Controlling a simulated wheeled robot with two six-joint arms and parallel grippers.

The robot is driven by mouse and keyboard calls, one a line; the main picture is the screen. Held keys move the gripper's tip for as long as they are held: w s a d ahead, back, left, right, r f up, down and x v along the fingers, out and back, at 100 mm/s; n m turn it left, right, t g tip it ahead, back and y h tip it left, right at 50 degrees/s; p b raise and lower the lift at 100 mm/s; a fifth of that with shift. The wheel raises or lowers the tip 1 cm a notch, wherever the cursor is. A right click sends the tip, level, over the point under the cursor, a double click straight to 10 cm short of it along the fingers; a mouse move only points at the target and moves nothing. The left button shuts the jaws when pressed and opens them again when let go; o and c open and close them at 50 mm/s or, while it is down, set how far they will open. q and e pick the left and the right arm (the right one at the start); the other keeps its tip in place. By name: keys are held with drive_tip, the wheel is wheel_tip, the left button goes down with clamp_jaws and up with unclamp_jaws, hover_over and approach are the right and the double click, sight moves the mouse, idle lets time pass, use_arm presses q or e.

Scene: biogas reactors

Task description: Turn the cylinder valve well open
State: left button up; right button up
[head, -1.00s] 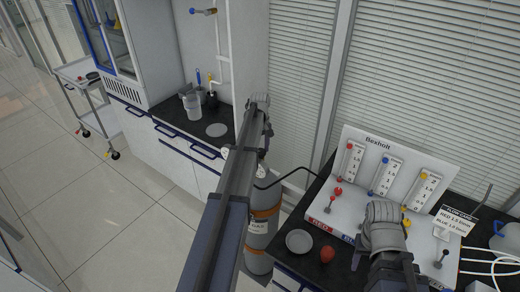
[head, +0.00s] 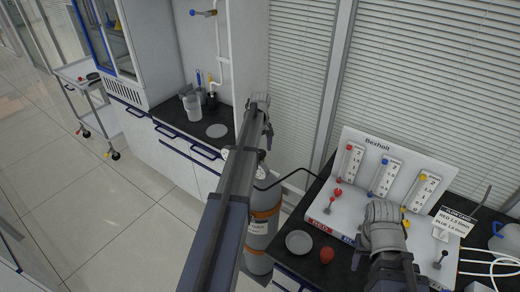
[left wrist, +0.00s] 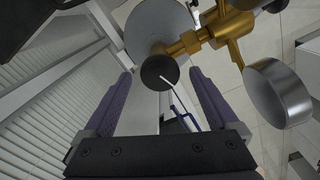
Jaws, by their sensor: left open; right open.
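The gas cylinder (head: 260,240) stands upright between the counters, partly hidden by my left arm. In the left wrist view, its grey rounded top (left wrist: 150,22) carries a brass valve body (left wrist: 190,42) with a round black knob (left wrist: 158,72) marked by a white line. A round gauge (left wrist: 280,92) sits to the right. My left gripper (left wrist: 160,80) is open, its two fingers on either side of the knob with gaps showing; I cannot tell how deep they reach. In the head view my left gripper (head: 261,104) hides the valve. My right gripper (head: 383,212) is open at the panel.
The Bexholt panel (head: 375,143) with red, blue and yellow flow tubes stands on the right counter. A grey dish (head: 299,243), a red round object (head: 327,255) and a flow card (head: 456,220) are there. Another counter (head: 180,118) with beakers is at the back left.

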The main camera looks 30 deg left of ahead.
sight(260, 153)
use_arm(q)
wheel_tip(260, 153, up, 7)
drive_tip(key=p, duration=0.6)
drive_tip(key=shift+r+p, duration=0.1)
drive_tip(key=shift+p, duration=0.25)
drive_tip(key=s+d+f+m+b, duration=0.2)
drive_tip(key=s+d+m, duration=0.15)
drive_tip(key=d, duration=0.45)
drive_tip(key=s+d+f+m+b, duration=0.2)
drive_tip(key=s+d+f+b, duration=0.15)
drive_tip(key=d, duration=0.45)
drive_tip(key=s+d+f+m+b, duration=0.2)
drive_tip(key=s+d, duration=0.2)
drive_tip(key=d, duration=0.4)
drive_tip(key=s+d+f+m+b, duration=0.2)
drive_tip(key=s+d+m, duration=0.2)
drive_tip(key=s+d, duration=0.2)
drive_tip(key=s+d+f+m+y+b, duration=0.1)
drive_tip(key=s+d+f+m+b, duration=0.2)
drive_tip(key=s+d, duration=0.4)
drive_tip(key=s+m, duration=0.1)
drive_tip(key=s, duration=0.2)
drive_tip(key=shift+s+f, duration=0.2)
drive_tip(key=shift+s, duration=0.05)
